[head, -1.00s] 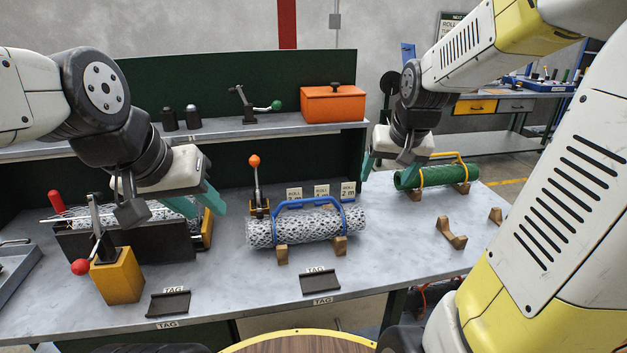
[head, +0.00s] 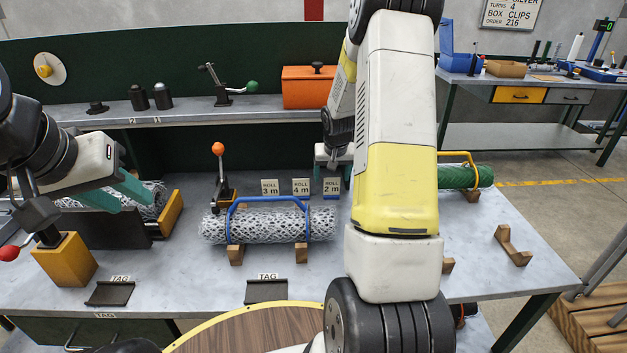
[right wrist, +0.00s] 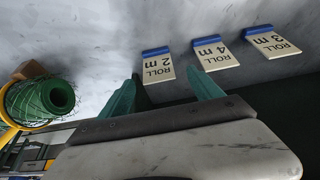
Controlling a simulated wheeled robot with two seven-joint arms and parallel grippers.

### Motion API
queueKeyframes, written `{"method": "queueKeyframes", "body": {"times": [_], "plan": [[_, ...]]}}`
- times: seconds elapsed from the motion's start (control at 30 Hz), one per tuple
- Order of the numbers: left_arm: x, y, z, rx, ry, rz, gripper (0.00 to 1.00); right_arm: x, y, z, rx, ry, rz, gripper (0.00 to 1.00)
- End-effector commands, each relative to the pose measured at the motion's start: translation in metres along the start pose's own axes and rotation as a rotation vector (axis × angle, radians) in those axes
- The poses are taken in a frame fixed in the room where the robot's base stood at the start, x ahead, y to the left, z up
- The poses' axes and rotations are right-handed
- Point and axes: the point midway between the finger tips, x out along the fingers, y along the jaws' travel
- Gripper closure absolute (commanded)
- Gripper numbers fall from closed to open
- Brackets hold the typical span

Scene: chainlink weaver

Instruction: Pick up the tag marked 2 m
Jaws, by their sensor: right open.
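The tag marked 2 m (head: 332,187) stands upright in a blue base on the bench, rightmost of three tags in the head view. It also shows in the right wrist view (right wrist: 158,68), upside down. My right gripper (head: 333,174) is at that tag, its fingers just above it in the head view. In the right wrist view its teal fingers (right wrist: 165,77) are spread, with the tag seen between their tips; I see no contact. My left gripper (head: 130,203) is at the left, its teal fingers apart beside the black box.
The 4 m tag (head: 301,187) and 3 m tag (head: 270,188) stand left of the 2 m tag. A mesh roll (head: 270,226) with a blue handle lies in front. A green roll (head: 462,177) lies right. An orange-knobbed lever (head: 218,172) stands left.

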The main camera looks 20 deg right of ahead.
Motion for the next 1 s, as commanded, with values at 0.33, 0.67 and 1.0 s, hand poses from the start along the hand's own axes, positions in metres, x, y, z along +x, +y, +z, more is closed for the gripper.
{"method": "queueKeyframes", "body": {"times": [0.33,0.67,1.0], "plan": [[0.0,0.0,0.0,0.0,0.0,0.0,0.64,0.041,0.003,-0.004,0.0,-0.002,0.0,0.25],[0.0,0.0,0.0,0.0,0.0,0.0,0.64,0.041,0.003,-0.004,0.0,-0.001,0.0,0.49],[0.0,0.0,0.0,0.0,0.0,0.0,0.64,0.041,0.003,-0.004,0.0,-0.001,0.0,0.9]]}}
